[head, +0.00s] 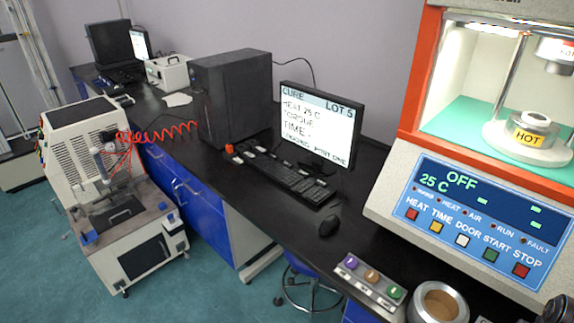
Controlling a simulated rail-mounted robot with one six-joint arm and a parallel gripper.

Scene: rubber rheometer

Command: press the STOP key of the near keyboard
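The near keyboard (289,178) is black and lies on the dark bench in front of a monitor. Its key labels are too small to read, so I cannot pick out a STOP key on it. A small orange-red piece (229,150) sits at its far left end; I cannot tell whether it belongs to the keyboard. A red button (521,270) labelled STOP is on the blue rheometer panel (480,225), whose display reads OFF and 25 C. My gripper is not in view.
The monitor (318,125) stands behind the keyboard, beside a black computer tower (232,95). A mouse (329,226) lies right of the keyboard. A three-button box (369,281) and a round metal cup (438,302) are at the front. Another keyboard (126,75) is far back.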

